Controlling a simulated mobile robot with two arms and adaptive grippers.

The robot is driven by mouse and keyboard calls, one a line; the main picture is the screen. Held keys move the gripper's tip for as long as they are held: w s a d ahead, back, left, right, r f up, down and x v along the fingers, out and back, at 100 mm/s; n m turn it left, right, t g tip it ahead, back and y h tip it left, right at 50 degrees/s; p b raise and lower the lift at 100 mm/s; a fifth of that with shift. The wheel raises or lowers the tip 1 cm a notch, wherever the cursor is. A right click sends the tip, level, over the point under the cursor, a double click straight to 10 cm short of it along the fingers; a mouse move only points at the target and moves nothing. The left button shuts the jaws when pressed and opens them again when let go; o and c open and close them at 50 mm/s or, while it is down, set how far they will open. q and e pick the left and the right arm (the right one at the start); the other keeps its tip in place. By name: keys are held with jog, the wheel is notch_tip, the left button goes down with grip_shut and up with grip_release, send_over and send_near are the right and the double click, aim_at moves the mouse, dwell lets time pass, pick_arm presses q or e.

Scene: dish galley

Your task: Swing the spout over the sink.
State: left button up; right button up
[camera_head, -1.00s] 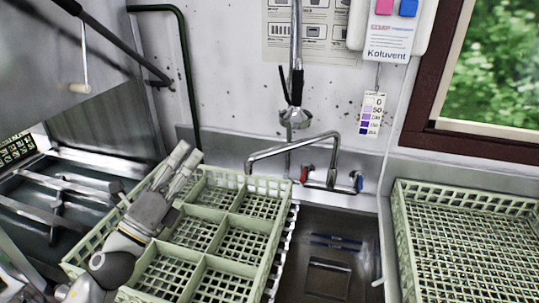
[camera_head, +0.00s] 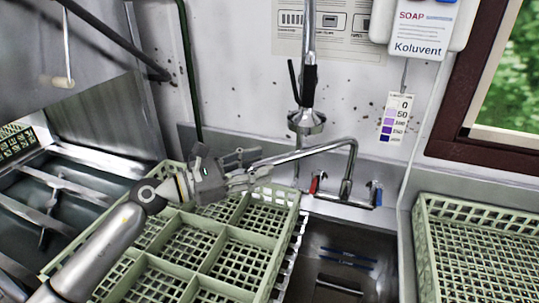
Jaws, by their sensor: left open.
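The metal spout (camera_head: 312,151) runs left from its riser on the wall-side tap. Its free end lies over the green rack, left of the sink (camera_head: 325,238). The tap has a red handle and a blue handle. My left gripper (camera_head: 256,167) is open at the spout's free end, with fingers pointing right. The spout's tip seems to lie between or just behind the fingers; contact is unclear. My right gripper is not in view.
A green compartment rack (camera_head: 188,242) stands left of the sink below my left arm. Another green rack (camera_head: 424,245) stands to the right. A spray head (camera_head: 306,122) hangs above the spout. The sink basin holds blue-coloured items at the bottom.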

pick_arm(q)
jog(key=x, duration=0.2)
jog(key=shift+w+d+r+p, duration=0.1)
jog(key=shift+w+d+p, duration=0.1)
jog(key=shift+p, duration=0.15)
jog(key=shift+w+d, duration=0.15)
jog(key=shift+d, duration=0.2)
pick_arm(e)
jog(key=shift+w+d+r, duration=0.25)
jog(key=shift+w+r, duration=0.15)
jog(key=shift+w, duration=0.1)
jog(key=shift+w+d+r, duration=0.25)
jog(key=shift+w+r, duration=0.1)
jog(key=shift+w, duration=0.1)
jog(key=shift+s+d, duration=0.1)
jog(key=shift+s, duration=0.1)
pick_arm(q)
grip_shut()
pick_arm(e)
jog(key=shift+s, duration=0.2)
